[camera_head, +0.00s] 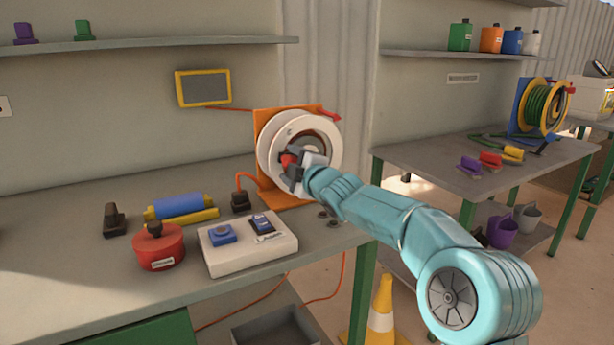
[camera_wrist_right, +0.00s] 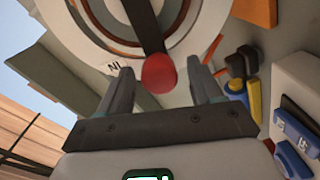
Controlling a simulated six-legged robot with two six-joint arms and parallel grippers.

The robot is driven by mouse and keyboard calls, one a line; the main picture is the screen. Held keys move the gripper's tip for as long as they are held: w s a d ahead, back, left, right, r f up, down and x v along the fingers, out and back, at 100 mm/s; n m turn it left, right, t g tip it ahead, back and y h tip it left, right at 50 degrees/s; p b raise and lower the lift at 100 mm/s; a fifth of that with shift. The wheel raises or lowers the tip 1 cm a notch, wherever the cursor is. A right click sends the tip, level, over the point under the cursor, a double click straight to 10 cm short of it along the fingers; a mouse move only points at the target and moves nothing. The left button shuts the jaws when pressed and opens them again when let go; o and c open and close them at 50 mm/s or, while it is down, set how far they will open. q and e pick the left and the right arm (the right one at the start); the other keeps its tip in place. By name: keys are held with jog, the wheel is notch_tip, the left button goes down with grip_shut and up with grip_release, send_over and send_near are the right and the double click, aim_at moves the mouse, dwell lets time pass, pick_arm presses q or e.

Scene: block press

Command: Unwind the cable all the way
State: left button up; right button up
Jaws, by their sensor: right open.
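A white cable reel (camera_head: 322,130) stands in an orange frame (camera_head: 262,122) at the back right of the near bench. An orange cable (camera_head: 249,178) runs from the reel's base to a dark plug block (camera_head: 240,201). My right gripper (camera_head: 290,170) is at the reel's front face and open. In the right wrist view, the reel's red crank knob (camera_wrist_right: 158,73) lies between the two open fingers of my right gripper (camera_wrist_right: 162,80), with gaps on both sides. A dark crank arm (camera_wrist_right: 143,25) leads up from the knob. My left gripper is out of view.
A white box with blue switches (camera_head: 248,246), a red round container (camera_head: 158,248) and a blue and yellow roller (camera_head: 178,207) stand on the bench. A second bench (camera_head: 430,160) on the right holds a green-cable reel (camera_head: 540,105). A traffic cone (camera_head: 383,310) stands below.

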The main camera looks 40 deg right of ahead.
jog(key=b+v, duration=0.1)
jog(key=v, duration=1.4)
jog(key=shift+s, duration=0.2)
